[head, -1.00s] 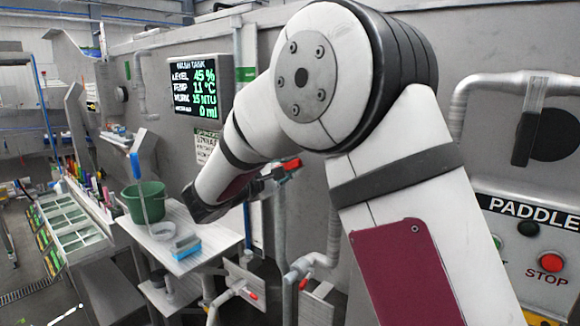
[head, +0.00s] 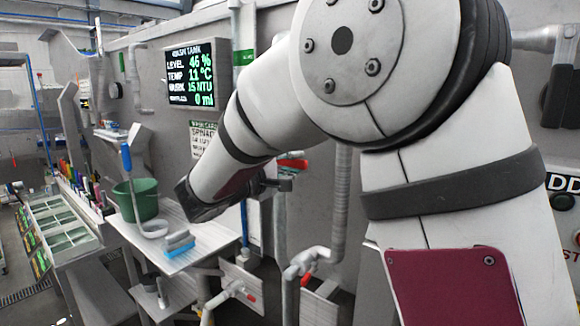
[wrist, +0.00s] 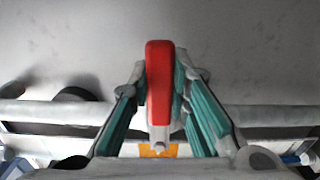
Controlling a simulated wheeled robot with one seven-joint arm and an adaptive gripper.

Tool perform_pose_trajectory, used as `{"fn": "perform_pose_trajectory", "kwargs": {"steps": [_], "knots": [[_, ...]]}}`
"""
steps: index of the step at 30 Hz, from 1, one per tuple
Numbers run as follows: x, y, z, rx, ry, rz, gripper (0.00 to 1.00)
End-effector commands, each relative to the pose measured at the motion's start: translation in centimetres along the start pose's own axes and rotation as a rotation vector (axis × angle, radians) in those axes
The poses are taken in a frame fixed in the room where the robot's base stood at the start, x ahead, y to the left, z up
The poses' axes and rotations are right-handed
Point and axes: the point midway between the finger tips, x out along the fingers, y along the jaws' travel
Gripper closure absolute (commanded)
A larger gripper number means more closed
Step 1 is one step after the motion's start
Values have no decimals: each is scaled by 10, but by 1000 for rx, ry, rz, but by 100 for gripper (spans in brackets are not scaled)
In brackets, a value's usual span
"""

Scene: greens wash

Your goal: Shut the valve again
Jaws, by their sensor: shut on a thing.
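The valve's red handle (wrist: 160,85) stands upright in the middle of the wrist view, between the two teal-lined fingers of my gripper (wrist: 162,98). The gripper is shut on it. In the head view the red handle (head: 292,163) shows as a small bar in front of the grey wall, beside my gripper (head: 281,178). My forearm hides part of the gripper there. The wash tank screen (head: 194,75) reads level 46 %, temp 11 °C and 0 ml.
A green bucket (head: 138,200), a white ladle and a blue-and-grey sponge (head: 180,244) are on a side shelf (head: 215,236) at left. Lower pipes carry other red-handled valves (head: 249,296), (head: 306,279). Divided trays (head: 62,232) stand farther left.

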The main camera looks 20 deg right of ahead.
Motion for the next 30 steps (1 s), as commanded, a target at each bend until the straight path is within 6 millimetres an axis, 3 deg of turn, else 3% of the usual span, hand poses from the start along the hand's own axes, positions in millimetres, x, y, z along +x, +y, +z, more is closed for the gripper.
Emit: {"fn": "perform_pose_trajectory", "kwargs": {"steps": [13, 14, 16, 26, 30], "knots": [[-1, -4, 0, 35, 4, -3, 100], [-1, -4, 0, 35, 4, -3, 76], [-1, -4, 0, 35, 3, -3, 62], [-2, -3, 0, 34, 3, -1, 62], [-14, -3, -1, 34, 6, -1, 62]]}}
